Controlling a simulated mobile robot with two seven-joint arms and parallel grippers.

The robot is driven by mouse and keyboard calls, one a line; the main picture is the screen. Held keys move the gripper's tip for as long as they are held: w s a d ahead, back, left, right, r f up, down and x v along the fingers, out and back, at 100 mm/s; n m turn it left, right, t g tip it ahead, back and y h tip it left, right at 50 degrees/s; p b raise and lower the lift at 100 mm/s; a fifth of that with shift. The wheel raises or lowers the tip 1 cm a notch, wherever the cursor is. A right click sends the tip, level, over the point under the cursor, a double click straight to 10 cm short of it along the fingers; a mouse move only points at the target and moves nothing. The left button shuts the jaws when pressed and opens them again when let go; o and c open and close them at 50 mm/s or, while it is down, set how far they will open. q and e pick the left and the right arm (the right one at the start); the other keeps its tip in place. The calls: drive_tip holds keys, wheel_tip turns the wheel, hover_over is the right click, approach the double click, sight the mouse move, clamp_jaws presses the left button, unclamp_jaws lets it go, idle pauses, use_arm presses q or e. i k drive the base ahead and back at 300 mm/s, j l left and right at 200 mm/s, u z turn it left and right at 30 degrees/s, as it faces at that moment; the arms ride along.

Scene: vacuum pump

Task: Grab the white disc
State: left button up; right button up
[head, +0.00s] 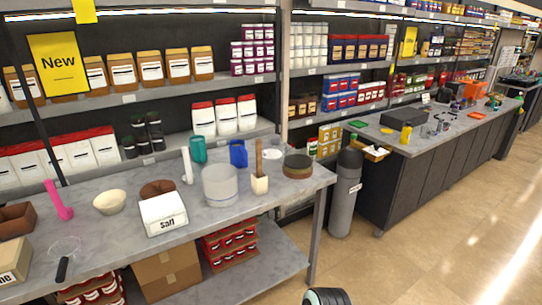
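A small flat white round shape (272,154) lies on the near grey table, partly behind a wooden handle and left of a dark round tin.
The near table (205,219) also holds a clear tub (220,186), a white salt box (163,213), a dark round tin (298,166) and a cream holder (260,183). A grey bin (344,195) stands between table and counter. The floor at right is clear.

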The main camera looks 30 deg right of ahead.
sight(270, 154)
drive_tip(key=i+l+u, duration=0.1)
drive_tip(key=l+u, duration=0.15)
drive_tip(key=l, duration=0.35)
drive_tip(key=l+u, duration=0.3)
drive_tip(key=l, duration=0.3)
drive_tip(key=i, duration=0.05)
